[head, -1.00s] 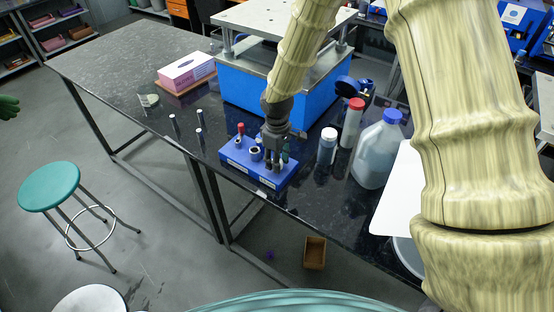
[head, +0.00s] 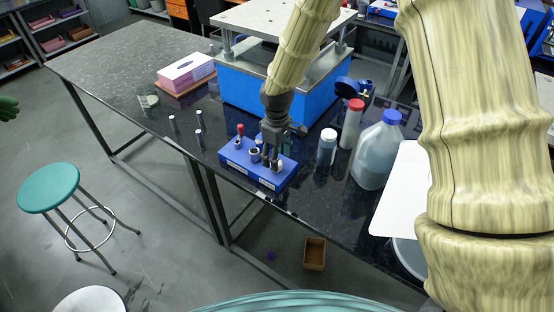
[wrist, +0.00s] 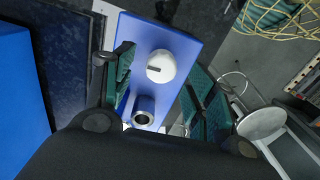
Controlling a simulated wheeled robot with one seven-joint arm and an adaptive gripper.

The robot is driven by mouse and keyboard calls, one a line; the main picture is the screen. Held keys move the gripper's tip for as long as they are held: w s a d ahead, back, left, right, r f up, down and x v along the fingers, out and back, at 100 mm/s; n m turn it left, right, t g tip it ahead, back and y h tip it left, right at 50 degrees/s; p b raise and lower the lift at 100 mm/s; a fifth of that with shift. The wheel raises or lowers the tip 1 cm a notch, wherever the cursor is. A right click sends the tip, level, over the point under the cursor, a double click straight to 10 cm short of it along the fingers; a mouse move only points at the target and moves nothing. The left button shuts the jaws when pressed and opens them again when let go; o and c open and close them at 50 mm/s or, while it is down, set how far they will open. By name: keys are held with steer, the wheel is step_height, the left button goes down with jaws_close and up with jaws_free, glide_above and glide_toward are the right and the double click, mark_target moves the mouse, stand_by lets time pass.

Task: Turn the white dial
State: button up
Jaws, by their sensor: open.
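The white dial (wrist: 160,66) is a round white knob with a dark slot mark, on the top face of a blue box (wrist: 187,45). In the wrist view it lies between the two dark green finger pads of my gripper (wrist: 162,78), with gaps on both sides. In the head view my gripper (head: 271,161) points down over the right part of the blue box (head: 234,159), open and empty. The dial there is mostly hidden by the fingers. I cannot tell the fingertips' exact height against the dial.
A metal-rimmed dark cylinder (wrist: 144,110) stands on the box beside the dial. A red-topped control (head: 240,131) is at its left. A white-capped bottle (head: 327,147), a red-capped bottle (head: 352,122) and a blue-capped jug (head: 376,152) stand to the right. A blue press (head: 250,92) is behind.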

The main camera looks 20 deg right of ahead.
step_height(320, 180, up, 10)
steer(key=shift+f, duration=0.25)
stand_by(0.6)
